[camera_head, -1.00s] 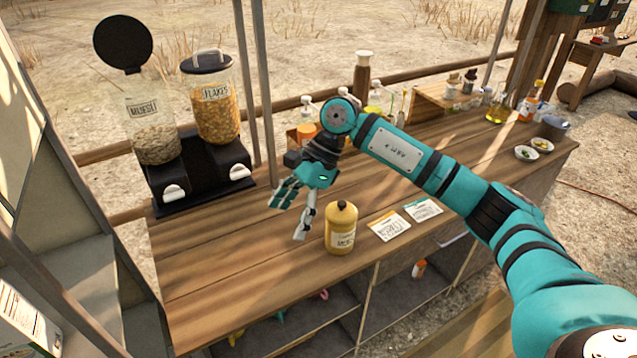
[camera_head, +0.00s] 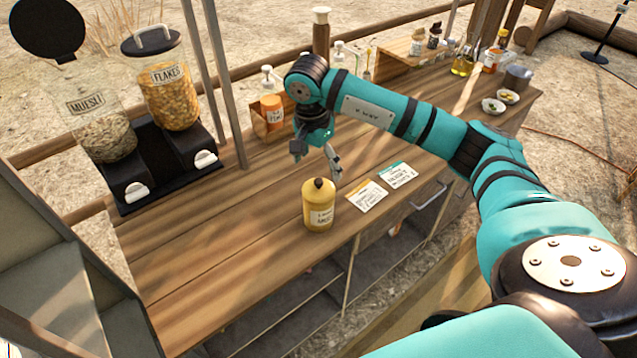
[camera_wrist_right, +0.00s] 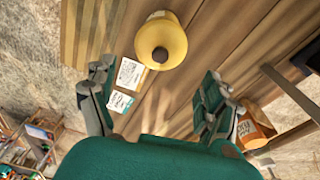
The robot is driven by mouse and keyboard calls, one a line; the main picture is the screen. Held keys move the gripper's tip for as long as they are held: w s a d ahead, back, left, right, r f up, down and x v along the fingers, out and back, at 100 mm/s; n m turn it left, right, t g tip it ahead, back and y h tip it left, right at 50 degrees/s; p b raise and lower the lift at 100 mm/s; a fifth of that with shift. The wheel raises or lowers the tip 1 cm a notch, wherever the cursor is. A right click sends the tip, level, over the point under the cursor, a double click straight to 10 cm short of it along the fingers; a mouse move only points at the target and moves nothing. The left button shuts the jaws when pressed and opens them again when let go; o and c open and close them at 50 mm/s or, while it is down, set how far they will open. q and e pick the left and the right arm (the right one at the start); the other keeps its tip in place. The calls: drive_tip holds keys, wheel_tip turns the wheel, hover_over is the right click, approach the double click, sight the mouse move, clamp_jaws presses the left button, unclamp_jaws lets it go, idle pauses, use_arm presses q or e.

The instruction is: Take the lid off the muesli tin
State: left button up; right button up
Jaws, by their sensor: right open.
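The muesli tin (camera_head: 92,125) is a clear jar labelled MUESLI, part filled, on a black dispenser stand at the left of the counter. Its round black lid (camera_head: 47,28) stands up on edge above the jar mouth, and the jar looks open. I cannot tell whether a hinge holds the lid. My right gripper (camera_head: 317,160) is open and empty over the counter, well right of the tin and just behind a yellow bottle (camera_head: 319,205). In the right wrist view its spread fingers (camera_wrist_right: 155,95) have nothing between them. My left gripper is not in view.
A flakes jar (camera_head: 170,90) with a closed lid stands right of the muesli tin. Two cards (camera_head: 383,186) lie right of the bottle. The counter between dispenser and bottle is clear.

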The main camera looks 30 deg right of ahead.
sight(319, 182)
drive_tip(key=shift+f, duration=0.55)
drive_tip(key=f+p, duration=0.3)
drive_tip(key=f, duration=0.1)
drive_tip(key=shift+s+f, duration=0.2)
drive_tip(key=shift+f, duration=0.4)
drive_tip(key=shift+w, duration=0.1)
drive_tip(key=c, duration=0.7)
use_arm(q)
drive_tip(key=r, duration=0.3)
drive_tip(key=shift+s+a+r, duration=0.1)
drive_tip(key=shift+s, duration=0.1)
use_arm(e)
drive_tip(key=shift+s, duration=0.2)
drive_tip(key=c, duration=0.6)
